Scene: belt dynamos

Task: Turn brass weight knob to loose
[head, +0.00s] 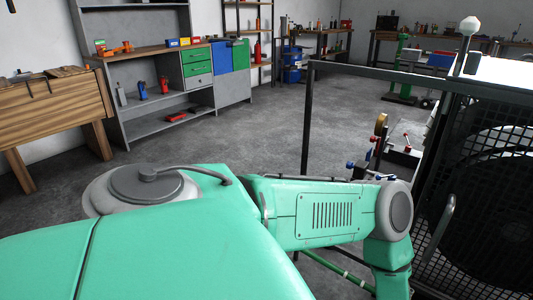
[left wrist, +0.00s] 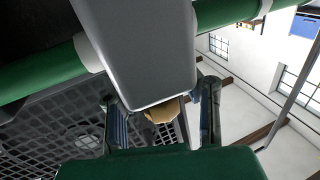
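A brass disc-shaped knob (head: 381,123) stands on the machine at the right in the head view, seen nearly edge-on. In the left wrist view a brass-coloured round piece (left wrist: 163,111) shows below a large grey block that hides most of it; it looks like the knob, but I cannot be sure. My left gripper (left wrist: 162,112) has its two fingers wide apart, one on each side of that piece, with a visible gap on both sides. My left gripper is hidden in the head view. My right gripper is in neither view.
A black mesh guard (head: 480,180) and a dark rail (head: 400,72) stand around the machine at right. Small red and blue knobs (head: 351,165) sit below the brass disc. A wooden bench (head: 50,100) and grey shelving (head: 150,75) stand far left. The floor between is clear.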

